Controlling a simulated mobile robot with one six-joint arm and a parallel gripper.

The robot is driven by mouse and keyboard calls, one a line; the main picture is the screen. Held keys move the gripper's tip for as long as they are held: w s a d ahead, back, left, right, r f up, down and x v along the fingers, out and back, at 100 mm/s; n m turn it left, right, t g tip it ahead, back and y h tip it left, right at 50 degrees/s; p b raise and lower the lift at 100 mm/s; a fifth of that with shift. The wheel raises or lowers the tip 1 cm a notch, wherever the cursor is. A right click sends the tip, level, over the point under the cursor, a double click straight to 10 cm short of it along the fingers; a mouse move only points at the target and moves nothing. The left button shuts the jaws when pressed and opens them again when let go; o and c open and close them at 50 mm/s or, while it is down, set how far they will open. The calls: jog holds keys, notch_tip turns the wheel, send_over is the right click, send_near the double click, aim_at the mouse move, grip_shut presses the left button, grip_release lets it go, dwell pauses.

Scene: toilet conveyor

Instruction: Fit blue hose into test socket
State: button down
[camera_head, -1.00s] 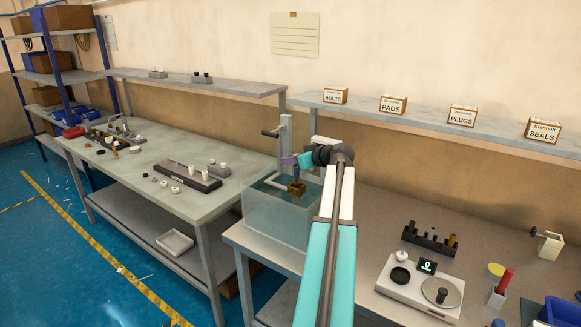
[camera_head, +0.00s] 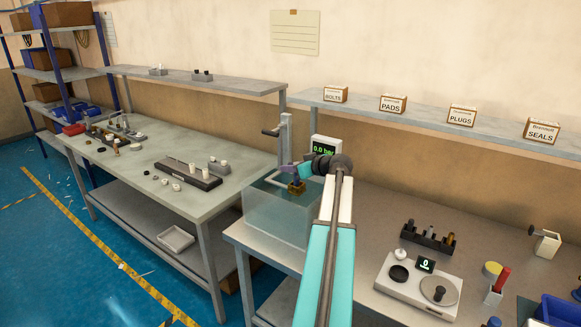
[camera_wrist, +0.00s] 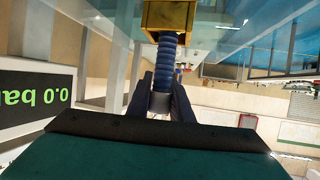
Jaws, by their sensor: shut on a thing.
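My gripper (camera_head: 291,171) is over the water tank, and in the wrist view its dark fingers (camera_wrist: 162,88) are shut on the blue hose (camera_wrist: 167,52). The hose is short and ribbed, with a pale end between the fingers. Its far end meets a brass block (camera_wrist: 168,18), which looks like the test socket. The block (camera_head: 296,188) shows in the head view at the tank, just below my gripper. I cannot tell whether the hose end is inside the block or only against it.
The clear tank (camera_head: 272,217) stands at the bench's left end, with a crank post (camera_head: 286,135) behind it. A display reading 0.0 bar (camera_head: 325,147) is beside my wrist. A scale (camera_head: 420,287) and a dark rack (camera_head: 428,238) stand right of my arm.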

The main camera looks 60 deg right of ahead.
jog(key=shift+f, duration=0.1)
jog(key=c, duration=1.6)
grip_release()
jog(key=b+v, duration=0.3)
jog(key=v, duration=0.9)
jog(key=shift+b, duration=0.3)
